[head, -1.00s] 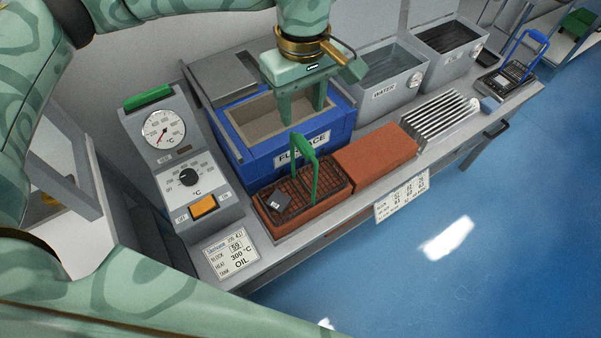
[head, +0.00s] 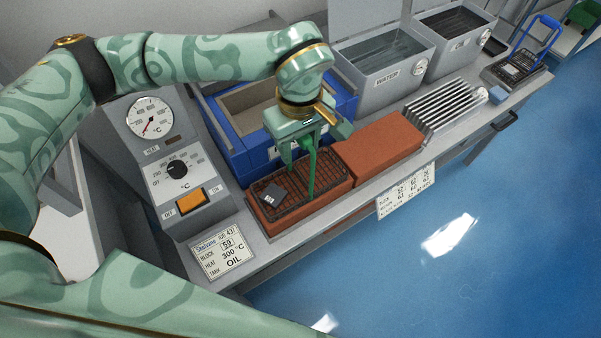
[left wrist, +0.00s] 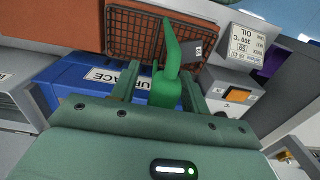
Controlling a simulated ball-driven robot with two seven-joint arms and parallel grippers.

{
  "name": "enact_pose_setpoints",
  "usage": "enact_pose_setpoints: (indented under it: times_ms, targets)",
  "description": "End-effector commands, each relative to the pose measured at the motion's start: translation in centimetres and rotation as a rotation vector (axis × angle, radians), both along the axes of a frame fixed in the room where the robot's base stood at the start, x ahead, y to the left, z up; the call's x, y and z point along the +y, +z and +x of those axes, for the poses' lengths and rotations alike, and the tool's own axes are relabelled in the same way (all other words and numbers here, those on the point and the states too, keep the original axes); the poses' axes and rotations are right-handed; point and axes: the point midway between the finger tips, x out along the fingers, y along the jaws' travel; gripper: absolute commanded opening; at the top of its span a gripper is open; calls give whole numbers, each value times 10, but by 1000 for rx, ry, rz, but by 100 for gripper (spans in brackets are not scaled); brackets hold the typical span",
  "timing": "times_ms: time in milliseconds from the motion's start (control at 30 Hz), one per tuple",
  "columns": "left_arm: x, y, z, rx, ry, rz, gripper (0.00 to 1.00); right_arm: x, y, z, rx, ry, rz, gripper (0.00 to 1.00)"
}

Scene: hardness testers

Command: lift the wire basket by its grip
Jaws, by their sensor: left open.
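The wire basket (head: 333,179) sits on a red-brown brick on the bench, with a small dark tagged block (head: 271,194) in it. Its green grip (head: 311,178) stands upright from the basket. My left gripper (head: 301,158) is open, pointing down over the basket at the top of the grip. In the left wrist view the grip (left wrist: 168,62) rises between the two fingers (left wrist: 160,92), and the basket mesh (left wrist: 133,35) lies beyond. Whether either finger touches the grip is unclear. My right gripper is not in view.
The blue furnace (head: 232,150) stands just behind the basket, and a control panel (head: 178,168) stands left. A bare brick (head: 376,150) adjoins on the right. Farther right are a water tank (head: 386,82), a metal rack (head: 446,112) and another basket with a blue grip (head: 540,38).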

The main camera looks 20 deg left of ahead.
Motion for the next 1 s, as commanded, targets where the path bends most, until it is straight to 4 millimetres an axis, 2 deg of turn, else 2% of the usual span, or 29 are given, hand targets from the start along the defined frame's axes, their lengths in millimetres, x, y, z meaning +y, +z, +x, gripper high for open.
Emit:
enact_pose_setpoints:
  times_ms: [100,267,667,1000]
  targets:
    - [0,1,0,-1,0,-1,45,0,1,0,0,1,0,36]
    - [0,1,0,-1,0,-1,1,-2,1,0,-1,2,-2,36]
    - [0,3,0,-2,0,-1,0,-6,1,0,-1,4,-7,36]
    - [0,29,1,-4,1,-1,0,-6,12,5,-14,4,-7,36]
